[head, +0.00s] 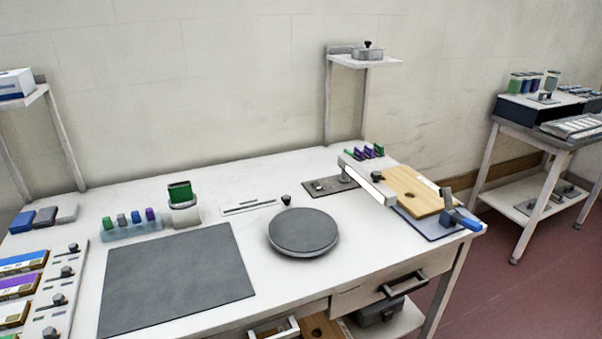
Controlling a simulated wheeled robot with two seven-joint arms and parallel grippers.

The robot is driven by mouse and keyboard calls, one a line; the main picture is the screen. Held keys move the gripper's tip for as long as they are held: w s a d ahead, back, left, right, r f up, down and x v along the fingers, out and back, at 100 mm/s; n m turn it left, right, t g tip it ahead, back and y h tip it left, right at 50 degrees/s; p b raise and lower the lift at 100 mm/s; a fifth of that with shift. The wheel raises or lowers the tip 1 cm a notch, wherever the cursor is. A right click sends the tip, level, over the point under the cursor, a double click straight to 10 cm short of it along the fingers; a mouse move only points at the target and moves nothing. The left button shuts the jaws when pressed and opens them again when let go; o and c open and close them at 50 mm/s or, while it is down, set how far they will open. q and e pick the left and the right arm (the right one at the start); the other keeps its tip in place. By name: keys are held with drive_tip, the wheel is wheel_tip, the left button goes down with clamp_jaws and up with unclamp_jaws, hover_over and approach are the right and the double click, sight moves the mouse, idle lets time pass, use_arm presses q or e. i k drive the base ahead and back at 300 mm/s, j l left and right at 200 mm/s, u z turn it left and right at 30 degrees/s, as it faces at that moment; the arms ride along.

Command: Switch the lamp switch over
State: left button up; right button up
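No part is plainly marked as the lamp switch. A white bar with a bright face (368,183), perhaps a lamp, reaches over the back right of the white table (270,170) from a dark base plate (322,188). A small black knob (286,200) stands on the table left of this plate. A pale panel with several dark knobs or levers (66,271) lies at the table's left. I cannot tell which of these is the switch, or its position. Neither of my grippers is in view.
A round grey turntable (303,231) and a dark mat (176,279) lie on the table. A wooden board (408,189) with a blue-handled tool (462,217) is at the right edge. A drawer (390,287) is below. Another bench (545,118) stands far right.

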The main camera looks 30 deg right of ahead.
sight(317, 186)
drive_tip(key=l+u, duration=0.45)
drive_tip(key=l, duration=0.7)
drive_tip(key=k+l+u, duration=0.1)
drive_tip(key=l, duration=0.25)
drive_tip(key=k+l, duration=0.2)
drive_tip(key=l, duration=0.15)
drive_tip(key=k+l+u, duration=0.15)
drive_tip(key=l, duration=0.2)
drive_tip(key=k+l+u, duration=0.1)
drive_tip(key=l, duration=0.25)
